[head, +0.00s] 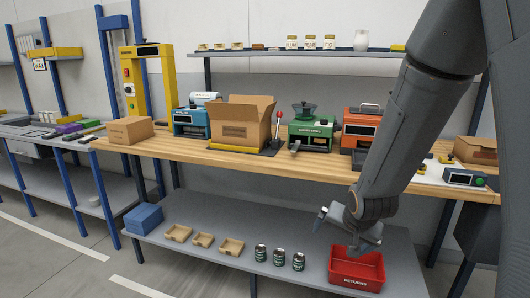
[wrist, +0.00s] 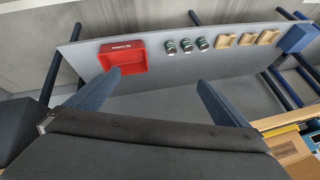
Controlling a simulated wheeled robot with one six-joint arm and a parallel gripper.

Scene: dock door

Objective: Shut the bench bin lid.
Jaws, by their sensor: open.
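I cannot make out a bin with a hinged lid for certain. A red open-topped bin (head: 356,275) with white lettering stands on the grey lower shelf, and no lid shows on it. It also appears in the wrist view (wrist: 124,54), upside down. An open cardboard box (head: 240,122) with raised flaps stands on the wooden bench top (head: 325,168). My gripper (head: 343,235) is open and empty, below the bench top's front edge and close above the red bin in the head view. In the wrist view the fingers (wrist: 160,78) are spread wide with nothing between them.
Several green cans (head: 279,257), small tan trays (head: 203,241) and a blue box (head: 143,218) stand on the lower shelf (head: 330,236). A blue machine (head: 192,122), a green machine (head: 311,134) and an orange machine (head: 361,125) stand on the bench. Floor in front is clear.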

